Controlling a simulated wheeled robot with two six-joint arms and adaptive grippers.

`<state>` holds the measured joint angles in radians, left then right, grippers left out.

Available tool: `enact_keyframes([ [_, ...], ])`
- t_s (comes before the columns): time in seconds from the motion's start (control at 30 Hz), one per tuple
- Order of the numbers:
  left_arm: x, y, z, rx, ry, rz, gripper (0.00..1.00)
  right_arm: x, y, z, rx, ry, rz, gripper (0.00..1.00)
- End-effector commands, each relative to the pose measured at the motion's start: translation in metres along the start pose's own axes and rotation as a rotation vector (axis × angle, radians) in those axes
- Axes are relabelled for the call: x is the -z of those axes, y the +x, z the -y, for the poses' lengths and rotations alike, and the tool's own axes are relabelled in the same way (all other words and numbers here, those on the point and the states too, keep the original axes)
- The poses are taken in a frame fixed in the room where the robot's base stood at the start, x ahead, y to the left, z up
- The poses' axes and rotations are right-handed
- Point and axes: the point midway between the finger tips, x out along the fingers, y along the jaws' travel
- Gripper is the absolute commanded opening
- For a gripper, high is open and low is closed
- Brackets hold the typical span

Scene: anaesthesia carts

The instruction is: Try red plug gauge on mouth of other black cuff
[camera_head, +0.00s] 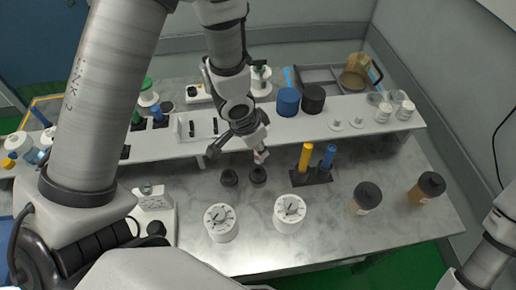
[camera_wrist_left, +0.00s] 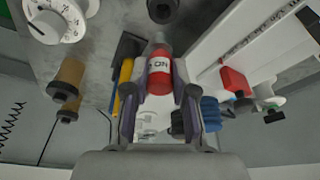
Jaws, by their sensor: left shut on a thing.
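My left gripper (camera_head: 254,146) is shut on the red plug gauge (camera_head: 261,156), over the gap between the worktop and the shelf. In the left wrist view, the red gauge (camera_wrist_left: 159,76) with its white label sits between the two fingers (camera_wrist_left: 160,98). Two black cuffs stand on the marble worktop, a left one (camera_head: 229,178) and a right one (camera_head: 258,175). The gauge is just above and behind the right cuff in the head view, apart from it as far as I can tell. A black cuff (camera_wrist_left: 162,9) shows at the wrist view's top edge. My right gripper is out of view.
A black stand (camera_head: 312,178) holds a yellow (camera_head: 305,157) and a blue gauge (camera_head: 328,158) to the right. Two white dials (camera_head: 221,222) (camera_head: 289,212) stand in front of the cuffs. The long white shelf (camera_head: 350,125) runs behind. Two brown jars (camera_head: 366,198) (camera_head: 426,188) stand at right.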

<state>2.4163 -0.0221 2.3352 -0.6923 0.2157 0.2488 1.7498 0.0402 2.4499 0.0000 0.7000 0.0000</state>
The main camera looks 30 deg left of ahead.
Motion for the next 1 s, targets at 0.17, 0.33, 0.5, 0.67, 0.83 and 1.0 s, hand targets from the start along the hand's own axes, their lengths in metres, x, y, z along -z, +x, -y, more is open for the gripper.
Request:
enact_keyframes([
  [0.17,0.000,0.000,0.000,-0.001,0.000,0.000,0.00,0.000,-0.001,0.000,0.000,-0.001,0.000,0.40],
  [0.33,-0.001,0.004,0.000,-0.001,-0.001,0.001,0.00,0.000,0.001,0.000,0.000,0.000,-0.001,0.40],
  [0.5,-0.005,0.017,0.000,-0.001,0.001,0.000,0.00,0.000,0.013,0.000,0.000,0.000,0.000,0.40],
  [0.67,-0.008,0.030,0.000,-0.001,0.000,0.000,0.00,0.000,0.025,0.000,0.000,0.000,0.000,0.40],
  [0.83,-0.012,0.043,0.000,-0.001,0.000,0.000,0.00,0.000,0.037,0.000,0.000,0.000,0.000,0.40],
  [1.0,-0.016,0.055,0.000,-0.001,0.000,0.001,0.00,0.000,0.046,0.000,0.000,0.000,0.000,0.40],
])
